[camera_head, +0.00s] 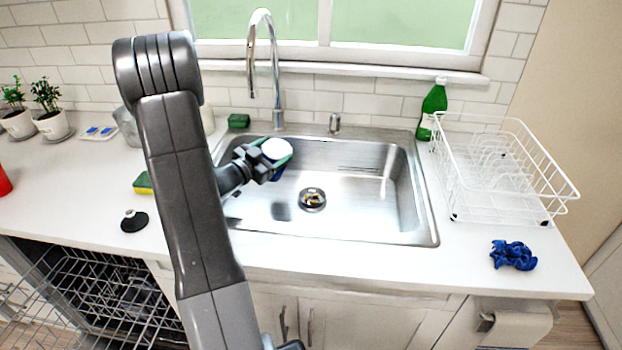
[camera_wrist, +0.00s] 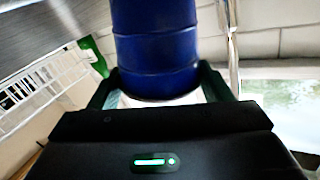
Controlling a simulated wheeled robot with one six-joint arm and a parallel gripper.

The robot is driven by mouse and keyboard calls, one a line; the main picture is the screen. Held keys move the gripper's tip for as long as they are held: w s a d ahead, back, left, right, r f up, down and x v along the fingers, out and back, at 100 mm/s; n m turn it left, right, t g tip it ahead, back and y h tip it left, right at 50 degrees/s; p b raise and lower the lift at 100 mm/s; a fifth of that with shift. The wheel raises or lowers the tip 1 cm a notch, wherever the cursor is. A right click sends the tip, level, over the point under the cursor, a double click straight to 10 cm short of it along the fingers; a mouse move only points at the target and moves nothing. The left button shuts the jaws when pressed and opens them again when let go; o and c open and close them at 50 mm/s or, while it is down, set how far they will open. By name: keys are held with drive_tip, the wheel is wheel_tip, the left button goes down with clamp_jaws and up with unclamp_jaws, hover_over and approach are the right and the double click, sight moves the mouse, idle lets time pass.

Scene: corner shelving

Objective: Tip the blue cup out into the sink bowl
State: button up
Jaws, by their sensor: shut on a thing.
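My gripper (camera_head: 272,158) is shut on the blue cup (camera_wrist: 155,45), over the left back part of the sink bowl (camera_head: 350,170). In the wrist view the cup's blue side fills the space between the green fingers. In the head view a round white end of the cup (camera_head: 276,149) faces up, with a little blue below it. I cannot tell whether this white end is its base or its mouth. Small yellowish bits (camera_head: 315,198) show at the drain (camera_head: 312,203). My gripper hides most of the cup in the head view.
The faucet (camera_head: 264,60) rises close behind my gripper. A green sponge (camera_head: 238,121) lies behind the sink's left corner. A green bottle (camera_head: 433,108) and white dish rack (camera_head: 500,170) stand right. A blue cloth (camera_head: 513,255) lies at front right. The bowl's right half is clear.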

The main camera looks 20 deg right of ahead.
drive_tip(key=shift+s+d+m+b, duration=0.45)
drive_tip(key=shift+s+m+b, duration=0.1)
drive_tip(key=shift+m+b, duration=0.05)
drive_tip(key=shift+s+d+f+m+b, duration=0.4)
drive_tip(key=shift+s+m+b, duration=0.15)
drive_tip(key=shift+b, duration=0.3)
drive_tip(key=shift+s+d+r+m+y+b, duration=0.3)
drive_tip(key=shift+s+d+r+m+b, duration=0.25)
drive_tip(key=shift+m, duration=0.45)
drive_tip(key=shift+s+d+r+m+y+b, duration=0.2)
drive_tip(key=shift+s+r+m+y+b, duration=0.15)
drive_tip(key=shift+m+b, duration=0.55)
drive_tip(key=shift+s+d+r+m+y+b, duration=0.3)
drive_tip(key=shift+s+d+m+b, duration=0.2)
drive_tip(key=shift+m, duration=0.65)
drive_tip(key=shift+s+d+r+m+t+b, duration=0.1)
drive_tip(key=shift+s+r+m+t+b, duration=0.15)
drive_tip(key=shift+m+b, duration=0.55)
drive_tip(key=shift+s+d+m+t+y+b, duration=0.25)
drive_tip(key=shift+s+d+m+y+b, duration=0.45)
drive_tip(key=shift+b, duration=0.55)
drive_tip(key=shift+s+a+h, duration=0.1)
drive_tip(key=shift+h, duration=0.25)
